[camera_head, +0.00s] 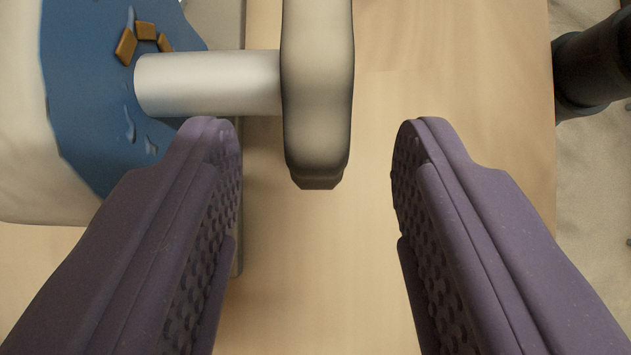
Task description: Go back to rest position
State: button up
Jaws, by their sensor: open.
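My gripper (315,165) reaches in from the bottom of the view. Its two purple, textured fingers are wide apart with nothing held between them. A pale beige bar-shaped part (317,85) comes down from the top edge, and its lower end lies between the fingertips in the picture. A light grey cylinder (208,83) joins it from the left. I cannot tell whether a fingertip touches either part.
A blue and white bag-like thing (85,110) with brown shapes on it lies at the upper left. A dark cylindrical thing (597,65) stands at the upper right. A bare light wood surface (440,60) lies behind the gripper.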

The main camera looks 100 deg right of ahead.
jog(key=shift+v, duration=0.95)
